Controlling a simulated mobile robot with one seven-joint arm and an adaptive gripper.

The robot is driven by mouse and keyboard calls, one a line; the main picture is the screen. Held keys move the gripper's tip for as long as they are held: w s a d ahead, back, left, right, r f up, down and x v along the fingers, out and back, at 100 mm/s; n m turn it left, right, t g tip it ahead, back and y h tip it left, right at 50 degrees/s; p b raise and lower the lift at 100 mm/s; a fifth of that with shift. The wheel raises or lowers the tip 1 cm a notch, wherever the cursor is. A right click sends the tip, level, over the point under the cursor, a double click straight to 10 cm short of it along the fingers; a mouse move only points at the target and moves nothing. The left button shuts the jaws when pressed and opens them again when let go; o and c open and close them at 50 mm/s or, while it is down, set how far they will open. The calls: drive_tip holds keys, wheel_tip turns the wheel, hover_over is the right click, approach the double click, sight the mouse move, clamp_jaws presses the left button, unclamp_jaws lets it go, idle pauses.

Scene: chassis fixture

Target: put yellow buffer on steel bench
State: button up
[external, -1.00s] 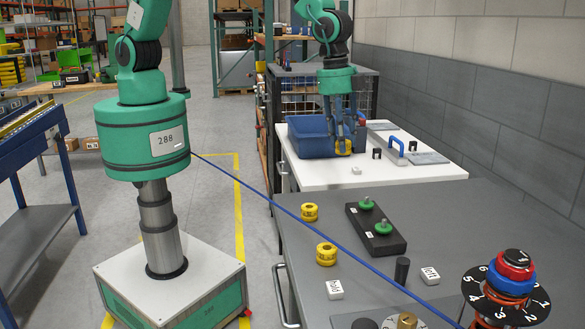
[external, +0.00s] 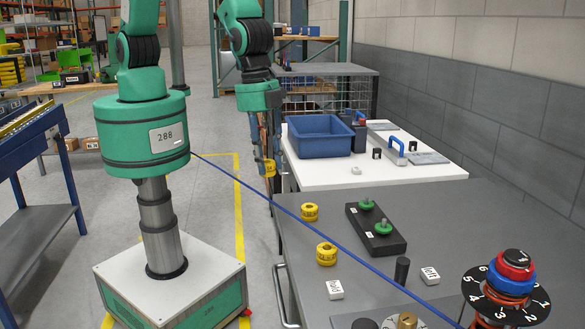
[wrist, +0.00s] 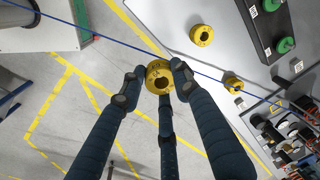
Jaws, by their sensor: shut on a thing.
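My gripper (external: 266,168) is shut on a yellow buffer (external: 269,169), a short ring with dark marks. It hangs in the air left of the white bench. In the wrist view the held yellow buffer (wrist: 159,77) sits between the dark fingers, over the floor. Two more yellow buffers stand on the grey steel bench (external: 465,225): one farther back (external: 310,212) and one nearer (external: 326,254). They also show in the wrist view, one at upper right (wrist: 202,36) and one lower (wrist: 234,86).
A black block with green knobs (external: 376,230) and a dial stack (external: 508,285) stand on the grey bench. A blue bin (external: 320,136) stands on the white bench (external: 400,176). A blue cable (external: 300,215) crosses above the grey bench. Bare grey surface lies right of the block.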

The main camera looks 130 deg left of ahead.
drive_tip(key=shift+f, duration=2.8)
hover_over(318, 237)
drive_tip(key=shift+s+f+p, duration=0.2)
drive_tip(key=shift+f+p, duration=0.25)
drive_tip(key=shift+f, duration=0.3)
drive_tip(key=shift+f, duration=1.75)
drive_tip(key=shift+f, duration=0.15)
drive_tip(key=o, duration=1.2)
